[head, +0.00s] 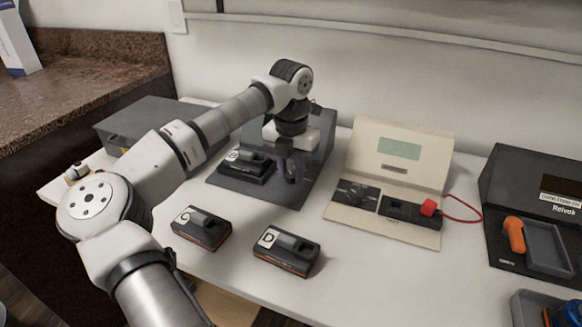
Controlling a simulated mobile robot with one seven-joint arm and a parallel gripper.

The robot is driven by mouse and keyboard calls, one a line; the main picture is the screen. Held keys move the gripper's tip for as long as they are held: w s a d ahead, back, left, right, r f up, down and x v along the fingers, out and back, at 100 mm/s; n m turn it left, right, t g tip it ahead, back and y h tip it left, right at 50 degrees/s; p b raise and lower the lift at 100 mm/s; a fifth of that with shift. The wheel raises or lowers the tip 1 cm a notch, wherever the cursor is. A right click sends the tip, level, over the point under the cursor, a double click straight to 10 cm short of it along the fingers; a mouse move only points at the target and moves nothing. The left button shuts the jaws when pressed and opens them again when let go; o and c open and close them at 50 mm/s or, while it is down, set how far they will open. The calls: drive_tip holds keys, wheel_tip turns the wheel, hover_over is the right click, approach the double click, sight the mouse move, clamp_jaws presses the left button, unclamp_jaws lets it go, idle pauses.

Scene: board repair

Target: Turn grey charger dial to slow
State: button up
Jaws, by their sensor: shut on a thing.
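The grey charger (286,197) stands near the wall, left of the cream unit, with a dark upright back and a flat base. A dark battery pack (246,169) with a white label sits on the left of its base. My gripper (292,175) points down over the right part of this base, just right of the pack. It is shut on the charger's dial, which the fingers hide almost wholly. I cannot read the dial's setting or its marks.
Battery packs C (203,231) and D (286,252) lie in front. A dark station (532,185) with an orange handle (514,234) is far right.

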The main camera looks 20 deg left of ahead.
sight(291, 174)
drive_tip(key=m, duration=0.4)
drive_tip(key=shift+r+m+p, duration=0.1)
drive_tip(key=shift+m+p, duration=0.2)
drive_tip(key=shift+p, duration=0.05)
drive_tip(key=shift+m+p, duration=0.3)
drive_tip(key=shift+m, duration=1.6)
drive_tip(key=o, duration=1)
wheel_tip(291, 174, up, 14)
drive_tip(key=shift+f+p, duration=0.15)
drive_tip(key=shift+p, duration=0.3)
drive_tip(key=shift+f, duration=0.1)
